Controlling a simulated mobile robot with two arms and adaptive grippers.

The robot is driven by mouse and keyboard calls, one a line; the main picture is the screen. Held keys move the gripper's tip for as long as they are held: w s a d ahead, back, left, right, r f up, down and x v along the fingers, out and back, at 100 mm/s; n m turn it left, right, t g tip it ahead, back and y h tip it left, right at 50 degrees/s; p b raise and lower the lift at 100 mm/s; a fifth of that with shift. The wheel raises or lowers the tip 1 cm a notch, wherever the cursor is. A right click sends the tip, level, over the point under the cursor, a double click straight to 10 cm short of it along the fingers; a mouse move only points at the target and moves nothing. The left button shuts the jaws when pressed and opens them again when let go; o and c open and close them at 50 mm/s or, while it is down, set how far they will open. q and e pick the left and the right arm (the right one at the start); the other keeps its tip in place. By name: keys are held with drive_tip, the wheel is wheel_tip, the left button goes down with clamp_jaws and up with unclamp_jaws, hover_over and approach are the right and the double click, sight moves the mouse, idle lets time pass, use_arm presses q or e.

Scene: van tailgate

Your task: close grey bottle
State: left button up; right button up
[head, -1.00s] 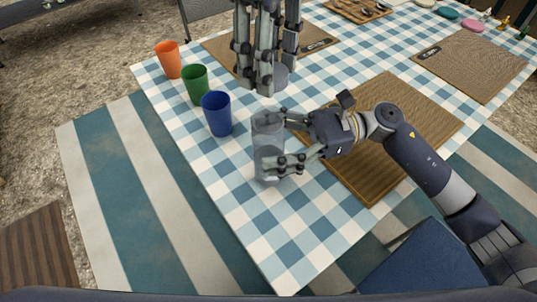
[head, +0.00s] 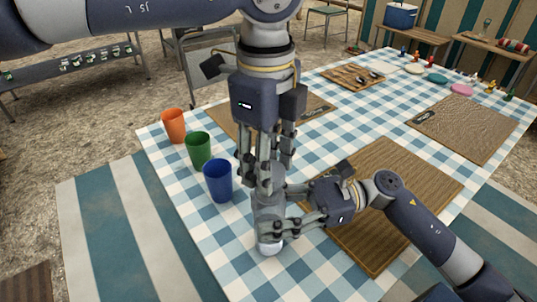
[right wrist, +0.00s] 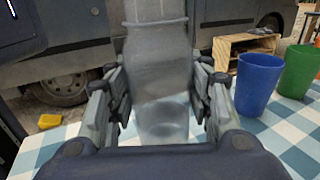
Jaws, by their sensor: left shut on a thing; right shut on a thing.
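The grey bottle (head: 268,230) stands upright near the left edge of the checked table. It is translucent and also fills the middle of the right wrist view (right wrist: 158,75). My right gripper (head: 283,222) is shut around the bottle's body from the right side; its fingers flank the bottle in the right wrist view (right wrist: 160,105). My left gripper (head: 266,183) points straight down at the bottle's top, shut on a grey lid (head: 278,173). The fingers mostly hide the lid and the bottle's mouth, so I cannot tell whether they touch.
Blue (head: 218,181), green (head: 199,151) and orange (head: 174,126) cups stand in a row to the left, the blue one close to my left gripper. A wooden board (head: 385,200) lies to the right. The cloth in front of the bottle is clear.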

idle(0.5)
use_arm(q)
drive_tip(key=shift+f, duration=0.9)
drive_tip(key=shift+f, duration=0.55)
